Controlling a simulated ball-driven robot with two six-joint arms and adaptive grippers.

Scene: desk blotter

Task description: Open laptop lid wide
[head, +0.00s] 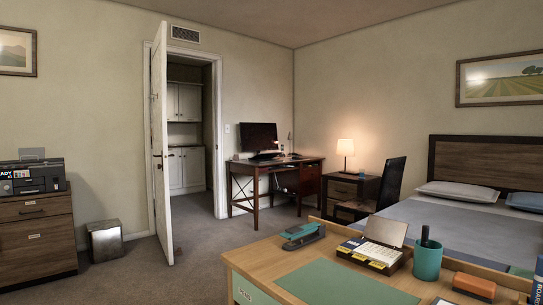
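I see no object that I can clearly tell as a laptop. A wooden desk (246,266) with a green blotter (343,284) stands at the lower right, cut by the bottom edge; the visible part of the blotter is bare. Neither of my grippers is in view.
A bed (470,232) lies behind. Carpet left of the desk is clear, with a bin (106,241) farther left.

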